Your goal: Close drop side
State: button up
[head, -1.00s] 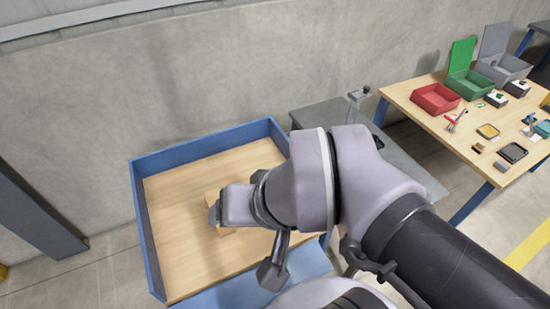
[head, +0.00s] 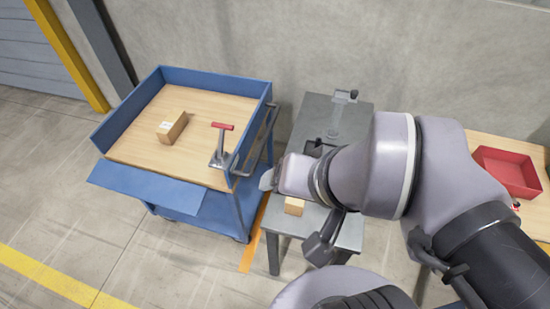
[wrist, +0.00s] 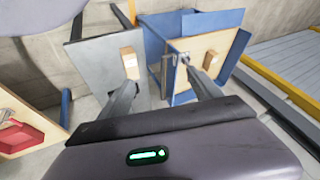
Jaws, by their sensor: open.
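The blue cart (head: 212,80) stands at the left in the head view, with a wooden deck and raised blue walls. Its drop side (head: 148,187) is folded down and outward along the near edge of the deck. My gripper (head: 268,179) is over the gap between the cart and the grey table, right of the drop side and apart from it. In the wrist view my gripper (wrist: 163,92) has its two fingers spread wide with nothing held. The cart deck (wrist: 193,51) also shows there; I cannot tell which blue panel is the drop side.
On the cart are a cardboard box (head: 172,128) and a red-handled clamp (head: 221,140); a push handle (head: 262,135) is on its right side. A grey table (head: 318,110) with a small box (head: 294,206) stands close right. Open floor lies in front of the cart.

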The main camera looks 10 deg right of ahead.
aim_at(178, 195)
jog(key=i+j, duration=0.15)
jog(key=j, duration=0.2)
jog(key=i+j+u, duration=0.15)
jog(key=j, duration=0.25)
jog(key=i+j, duration=0.1)
jog(key=j, duration=0.25)
jog(key=i+j+u, duration=0.1)
jog(key=j, duration=0.25)
